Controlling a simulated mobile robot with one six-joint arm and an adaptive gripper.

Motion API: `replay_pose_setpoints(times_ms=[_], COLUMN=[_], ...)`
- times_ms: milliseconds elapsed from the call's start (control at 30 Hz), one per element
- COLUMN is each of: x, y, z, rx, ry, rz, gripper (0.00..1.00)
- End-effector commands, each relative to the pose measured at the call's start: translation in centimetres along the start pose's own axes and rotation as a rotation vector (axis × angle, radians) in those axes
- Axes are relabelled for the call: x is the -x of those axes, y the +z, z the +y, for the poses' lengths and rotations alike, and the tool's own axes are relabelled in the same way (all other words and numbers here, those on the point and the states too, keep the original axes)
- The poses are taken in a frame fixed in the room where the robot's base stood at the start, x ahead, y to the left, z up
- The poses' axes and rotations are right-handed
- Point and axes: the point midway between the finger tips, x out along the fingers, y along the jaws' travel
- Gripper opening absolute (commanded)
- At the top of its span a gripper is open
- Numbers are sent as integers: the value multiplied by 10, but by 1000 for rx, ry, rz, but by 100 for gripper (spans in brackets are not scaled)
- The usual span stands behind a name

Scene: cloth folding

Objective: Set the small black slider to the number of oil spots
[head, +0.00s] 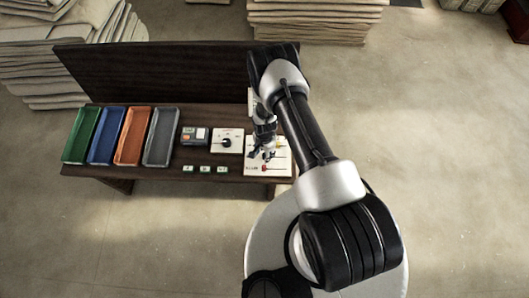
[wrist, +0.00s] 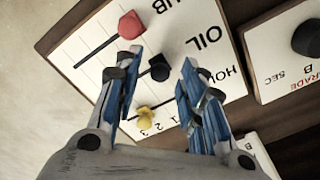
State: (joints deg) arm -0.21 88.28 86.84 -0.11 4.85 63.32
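The small black slider (wrist: 160,68) is a dark knob on the white slider board, in the row marked OIL. My gripper (wrist: 163,62) is open above the board, its two blue fingers on either side of the black slider with gaps showing. I cannot tell how high the fingertips are above the board. The white slider board (wrist: 85,52) also shows in the head view (head: 283,158), partly hidden by my gripper (head: 262,153). I cannot make out any oil spots in either view.
A red knob (wrist: 131,25) and a yellow knob (wrist: 145,118) sit in neighbouring rows. A dial board (head: 228,133) lies left of the slider board. Green (head: 82,135), blue (head: 107,136), orange (head: 133,137) and grey (head: 161,137) trays stand further left on the bench.

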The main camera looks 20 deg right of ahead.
Motion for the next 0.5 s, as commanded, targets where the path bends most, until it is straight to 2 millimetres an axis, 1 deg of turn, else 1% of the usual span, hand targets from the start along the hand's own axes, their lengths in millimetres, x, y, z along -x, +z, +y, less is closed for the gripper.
replay_pose_setpoints(times_ms=[100, 500], x=[0, 0], y=[0, 0], z=[0, 0], rx=[0, 0], ry=[0, 0], rz=[0, 0], gripper=[37, 11])
